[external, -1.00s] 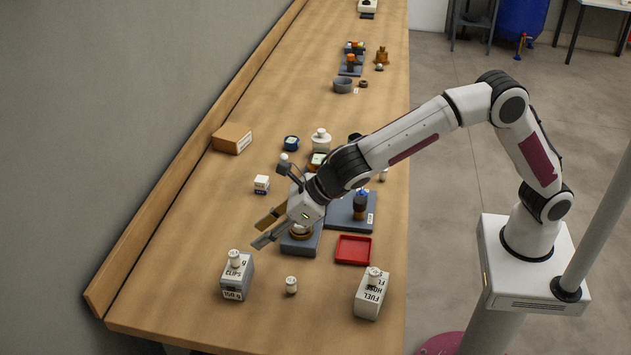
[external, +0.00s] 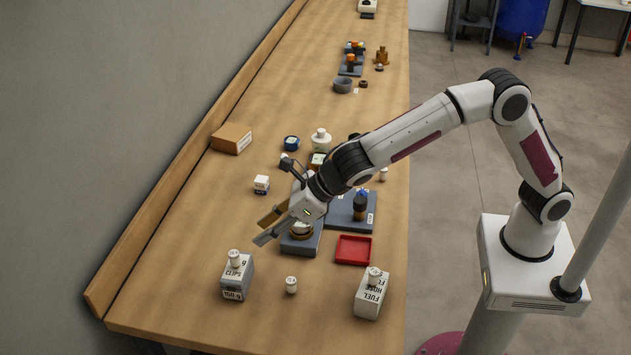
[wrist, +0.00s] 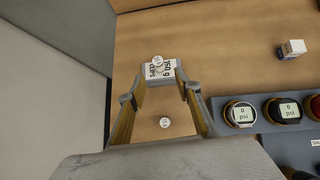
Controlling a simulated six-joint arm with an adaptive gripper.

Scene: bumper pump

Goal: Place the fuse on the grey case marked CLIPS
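The grey case marked CLIPS (external: 237,281) stands at the near left of the bench, with a small white cylinder (external: 234,258) upright on its top. A similar white cylinder (external: 291,285) stands on the bench to its right. Another (external: 375,273) is on the white case marked FUEL HOSE (external: 370,299). I cannot tell from their tiny labels which is the fuse. My gripper (external: 262,229) is open and empty, above the bench behind the CLIPS case. In the wrist view, the CLIPS case (wrist: 161,72) is beyond the fingertips and the loose cylinder (wrist: 165,122) appears between the fingers.
A red tray (external: 354,250) lies right of my gripper. Grey blocks with gauges (wrist: 239,113) stand close under and beside my gripper. A small white box (external: 261,184) and a brown carton (external: 232,138) are farther back. Bare bench lies around the loose cylinder.

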